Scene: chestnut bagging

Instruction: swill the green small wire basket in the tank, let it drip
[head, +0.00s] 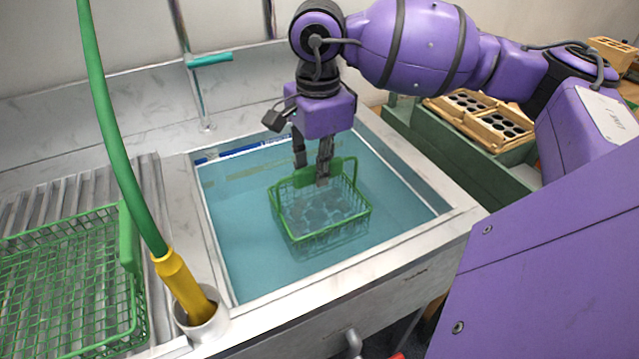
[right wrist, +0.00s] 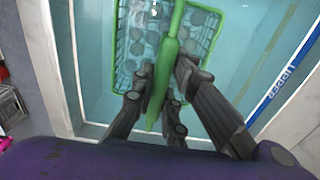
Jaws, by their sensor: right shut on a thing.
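The green small wire basket (head: 335,227) is in the blue water of the tank (head: 225,255), near its middle. Its lower part looks submerged, and its rim looks close to the water surface. Several dark round pieces, blurred by the water, show in it. My right gripper (head: 313,172) is above the basket, pointing down, shut on its green handle. The right wrist view shows the fingers on both sides of the handle (right wrist: 164,85), with the basket's wire side (right wrist: 122,45) beyond. My left gripper is not in view.
A larger green wire basket (head: 75,275) sits on the ribbed drainboard at left. A green hose (head: 115,140) with a yellow nozzle (head: 183,285) stands in a metal cup by the tank's front left corner. A tap (head: 205,100) rises behind. Trays with dark holes (head: 485,120) are at right.

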